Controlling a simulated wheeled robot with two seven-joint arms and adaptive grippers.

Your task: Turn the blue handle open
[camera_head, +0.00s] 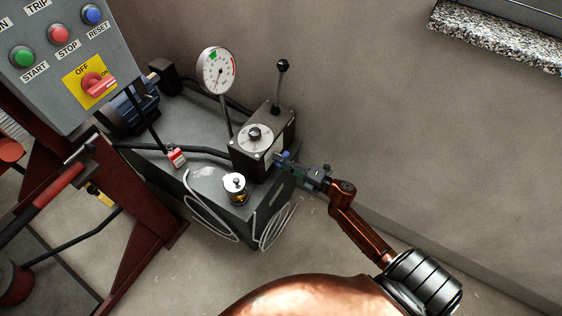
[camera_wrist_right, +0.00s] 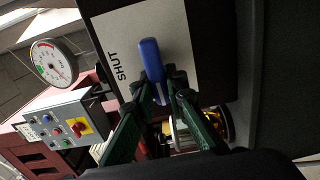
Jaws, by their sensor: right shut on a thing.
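The blue handle (camera_wrist_right: 151,60) sits on a white plate (camera_wrist_right: 185,30) on the side of a dark valve block. The word SHUT is printed on the plate, to the left of the handle in the right wrist view. My right gripper (camera_wrist_right: 163,90) is shut on the handle's lower end, with a green finger on each side. In the head view, my right gripper (camera_head: 291,162) reaches in from the right to the block (camera_head: 268,145), and only a little of the blue handle (camera_head: 280,157) shows. My left gripper is not in view.
The block stands on a grey tank (camera_head: 205,182) with a gauge (camera_head: 218,71), a black-knobbed lever (camera_head: 281,88) and a brass-and-silver cap (camera_head: 235,187). A control box (camera_head: 60,62) with buttons stands at the left.

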